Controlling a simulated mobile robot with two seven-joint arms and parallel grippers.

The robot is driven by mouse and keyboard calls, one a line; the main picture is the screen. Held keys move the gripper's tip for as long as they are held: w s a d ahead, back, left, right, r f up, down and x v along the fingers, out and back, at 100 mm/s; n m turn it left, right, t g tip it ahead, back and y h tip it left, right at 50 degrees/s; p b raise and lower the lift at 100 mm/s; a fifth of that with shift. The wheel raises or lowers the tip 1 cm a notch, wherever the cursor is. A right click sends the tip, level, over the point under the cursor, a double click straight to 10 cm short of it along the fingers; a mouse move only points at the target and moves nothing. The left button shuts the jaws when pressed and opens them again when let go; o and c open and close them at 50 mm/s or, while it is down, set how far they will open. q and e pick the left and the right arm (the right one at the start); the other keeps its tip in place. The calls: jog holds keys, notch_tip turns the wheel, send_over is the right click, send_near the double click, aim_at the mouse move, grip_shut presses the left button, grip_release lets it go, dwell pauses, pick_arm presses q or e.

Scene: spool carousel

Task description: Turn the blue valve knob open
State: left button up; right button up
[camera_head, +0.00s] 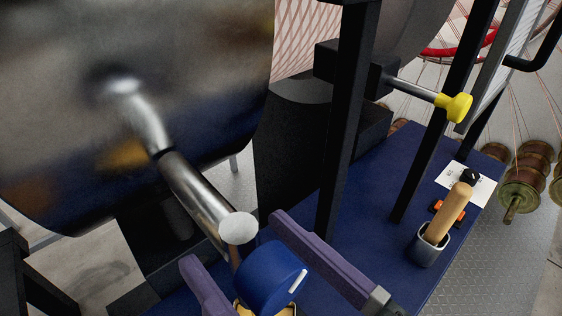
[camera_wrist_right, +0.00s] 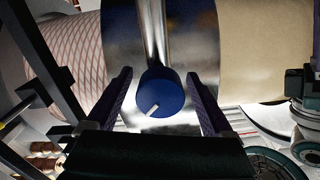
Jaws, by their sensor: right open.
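The blue valve knob (camera_head: 268,276) is a round blue cap with a white line on its face, seen low in the head view below a shiny metal pipe. It also shows in the right wrist view (camera_wrist_right: 160,92), with its white line pointing to the lower left. My right gripper (camera_head: 234,238) is open, with one purple finger on each side of the knob. In the right wrist view the fingers (camera_wrist_right: 160,90) stand apart from the knob, with a gap on both sides. My left gripper is not in view.
A shiny metal pipe (camera_head: 196,192) with a white end stands right beside the knob. A black upright post (camera_head: 347,120) rises behind my right finger. A blue tabletop (camera_head: 385,235) holds a cup (camera_head: 428,250) with a wooden handle. A yellow knob (camera_head: 454,106) sticks out farther back.

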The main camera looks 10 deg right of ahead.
aim_at(286, 297)
jog(key=b+v, duration=0.1)
jog(key=v, duration=0.7)
jog(key=shift+f, duration=0.15)
jog(key=shift+s+d, duration=0.3)
jog(key=shift+s, duration=0.1)
